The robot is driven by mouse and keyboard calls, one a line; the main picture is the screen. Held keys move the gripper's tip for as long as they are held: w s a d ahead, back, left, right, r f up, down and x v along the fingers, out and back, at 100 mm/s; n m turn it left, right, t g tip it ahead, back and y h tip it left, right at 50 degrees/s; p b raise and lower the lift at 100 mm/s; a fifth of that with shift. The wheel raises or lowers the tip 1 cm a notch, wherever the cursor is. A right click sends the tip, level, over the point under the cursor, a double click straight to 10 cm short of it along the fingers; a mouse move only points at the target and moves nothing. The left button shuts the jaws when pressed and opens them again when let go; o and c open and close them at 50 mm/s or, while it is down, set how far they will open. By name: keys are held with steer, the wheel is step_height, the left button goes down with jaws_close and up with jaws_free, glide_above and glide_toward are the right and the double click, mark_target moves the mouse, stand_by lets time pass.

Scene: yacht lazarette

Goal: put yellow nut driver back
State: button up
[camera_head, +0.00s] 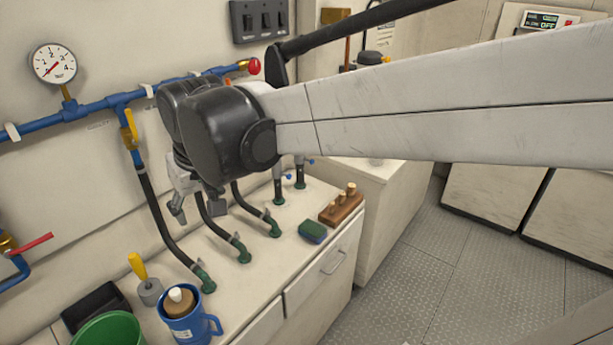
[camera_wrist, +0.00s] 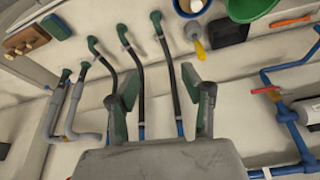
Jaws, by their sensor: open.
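A tool with a yellow handle (camera_head: 137,266), which looks like the yellow nut driver, stands tilted at a small grey holder (camera_head: 151,292) on the counter at the lower left. Its lower end is hidden there. The yellow handle (camera_wrist: 200,50) and grey holder (camera_wrist: 191,31) also show at the upper right of the wrist view. My gripper (camera_head: 179,205) is above the back of the counter, in front of the wall hoses and apart from the yellow tool. In the wrist view my gripper (camera_wrist: 163,90) is open and empty, with black hoses behind its fingers.
A blue mug (camera_head: 207,327) holding a wooden-topped item, a green bucket (camera_head: 108,330) and a black tray (camera_head: 95,302) surround the tool. Several black hoses (camera_head: 157,215) rise from green counter fittings. A sponge (camera_head: 312,231) and wooden block (camera_head: 341,210) lie farther right.

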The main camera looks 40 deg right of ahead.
steer(key=s+d+f+t, duration=0.1)
steer(key=s+d+f, duration=0.1)
steer(key=s, duration=0.4)
steer(key=s+d+f+m+t, duration=0.1)
steer(key=s+d+f, duration=0.1)
steer(key=s, duration=0.5)
steer(key=shift+s+d+t, duration=0.2)
steer(key=shift+d+t, duration=0.2)
steer(key=shift+d, duration=0.2)
steer(key=shift+f, duration=0.15)
steer(key=shift+f+b, duration=0.9)
steer(key=shift+b, duration=0.05)
